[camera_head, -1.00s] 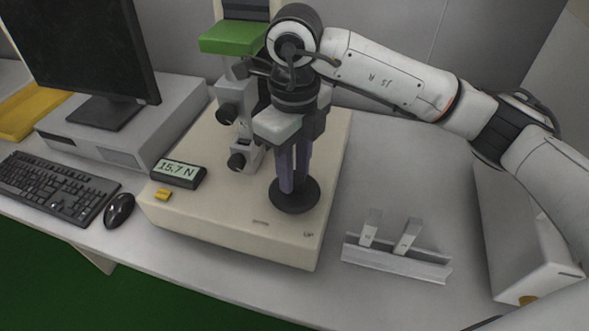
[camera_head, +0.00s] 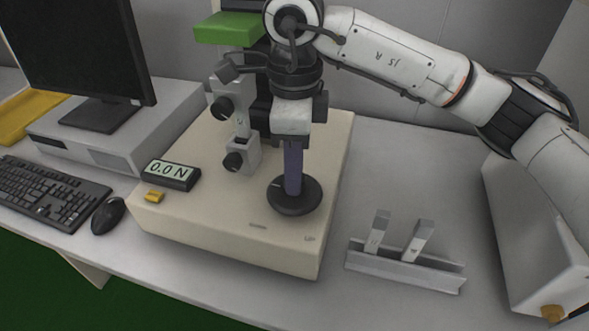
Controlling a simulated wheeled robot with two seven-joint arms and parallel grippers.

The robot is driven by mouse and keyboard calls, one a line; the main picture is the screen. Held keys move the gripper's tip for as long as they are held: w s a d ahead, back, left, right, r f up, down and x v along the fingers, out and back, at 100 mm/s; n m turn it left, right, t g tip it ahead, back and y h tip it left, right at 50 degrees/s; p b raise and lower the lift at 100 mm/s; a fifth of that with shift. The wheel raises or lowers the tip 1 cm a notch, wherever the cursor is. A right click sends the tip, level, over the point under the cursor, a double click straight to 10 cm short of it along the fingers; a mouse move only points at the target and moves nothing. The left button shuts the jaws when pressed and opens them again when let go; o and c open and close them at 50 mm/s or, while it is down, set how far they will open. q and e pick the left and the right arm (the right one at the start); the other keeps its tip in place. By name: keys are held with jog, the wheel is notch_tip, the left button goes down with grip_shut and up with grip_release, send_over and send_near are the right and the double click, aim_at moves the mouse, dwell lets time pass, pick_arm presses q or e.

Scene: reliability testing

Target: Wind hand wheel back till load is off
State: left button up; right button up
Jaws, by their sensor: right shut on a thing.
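The black round hand wheel (camera_head: 307,200) lies flat on the front right of the beige test stand base (camera_head: 220,225). My right gripper (camera_head: 293,188) points straight down at the wheel's middle and is shut on it. Its purple-grey fingers show almost edge-on, one in front of the other, and hide the part they grip. The small force display (camera_head: 171,174) on the base's left side reads 0.0 N. The stand's clamps (camera_head: 236,160) stand upright behind it, left of my gripper. My left gripper is not in view.
A white rack (camera_head: 405,268) with two upright pieces stands right of the base. A keyboard (camera_head: 45,190), mouse (camera_head: 108,215) and monitor (camera_head: 80,45) are at the left. A green block (camera_head: 229,30) sits above the clamps. A yellow tab (camera_head: 154,197) is near the display.

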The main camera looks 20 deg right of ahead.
dwell(0.4)
jog(key=o, duration=1)
jog(key=shift+o, duration=0.2)
notch_tip(320, 180, up, 10)
jog(key=shift+r, duration=0.2)
